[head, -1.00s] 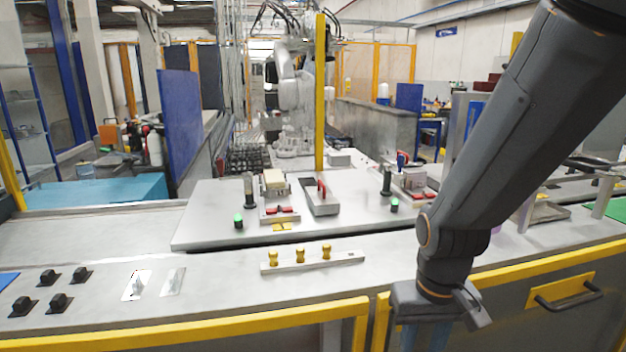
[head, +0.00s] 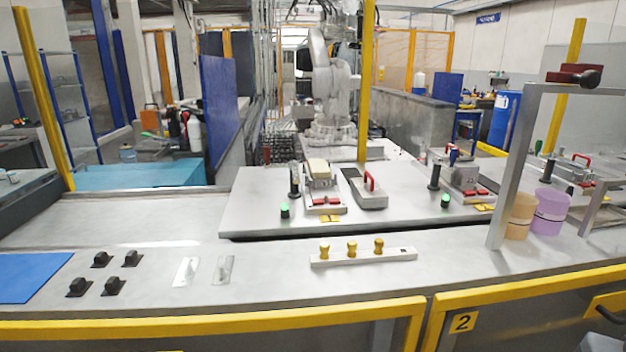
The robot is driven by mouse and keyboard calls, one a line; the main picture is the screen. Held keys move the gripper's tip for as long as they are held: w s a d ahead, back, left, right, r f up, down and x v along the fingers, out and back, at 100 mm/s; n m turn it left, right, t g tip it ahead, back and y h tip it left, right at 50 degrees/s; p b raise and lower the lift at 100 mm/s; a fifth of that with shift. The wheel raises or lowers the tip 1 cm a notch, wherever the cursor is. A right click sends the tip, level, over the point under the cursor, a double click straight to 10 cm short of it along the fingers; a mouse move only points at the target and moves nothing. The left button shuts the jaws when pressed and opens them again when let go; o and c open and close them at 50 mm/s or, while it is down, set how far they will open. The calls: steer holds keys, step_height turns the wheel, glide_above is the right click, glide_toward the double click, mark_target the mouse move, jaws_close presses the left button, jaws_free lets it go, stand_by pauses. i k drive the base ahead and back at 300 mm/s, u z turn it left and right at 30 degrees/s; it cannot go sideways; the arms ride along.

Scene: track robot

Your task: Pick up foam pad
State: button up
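I cannot say for sure which thing is the foam pad. A small cream-coloured block (head: 318,167) sits on top of a grey fixture (head: 322,186) on the raised grey plate, at the middle of the head view; it may be the pad. A flat blue sheet (head: 28,277) lies at the left front of the bench. My gripper and arm are out of view.
Black clips (head: 102,259) and two light plates (head: 186,271) lie on the bench front left. A rail with yellow knobs (head: 352,247) is at front centre. A metal frame (head: 515,165) stands by an orange cup (head: 520,214) and a purple cup (head: 549,212). A yellow post (head: 366,80) rises behind.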

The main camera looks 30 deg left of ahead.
mark_target(319, 170)
steer(key=k, duration=0.7)
steer(key=u, duration=0.95)
steer(key=i, duration=0.45)
steer(key=z, duration=0.05)
